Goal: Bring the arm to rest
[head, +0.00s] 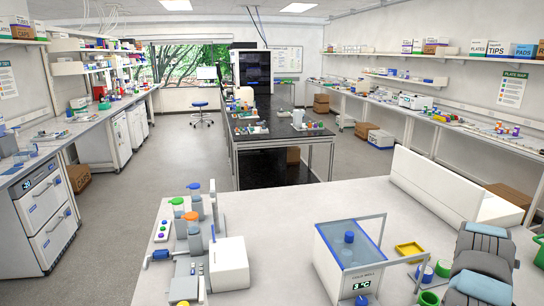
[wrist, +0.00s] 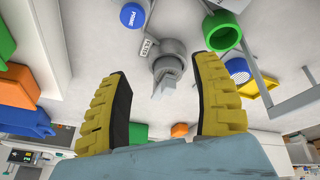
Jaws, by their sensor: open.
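My gripper (wrist: 160,78) shows in the wrist view with its two yellow ribbed fingers spread wide apart. Nothing is held between them. A grey round fixture (wrist: 170,58) with a small block on it shows beyond the gap between the fingers; I cannot tell how far off it is. In the head view, my grey arm (head: 483,265) stands at the lower right over the near bench (head: 290,205); the fingers cannot be made out there.
A cold well (head: 350,245) with a clear cover stands left of my arm. A yellow tray (head: 410,248) and a blue cap (head: 443,268) lie between them. A white dispenser-like unit (head: 229,265) stands farther left. Bare bench lies behind the cold well.

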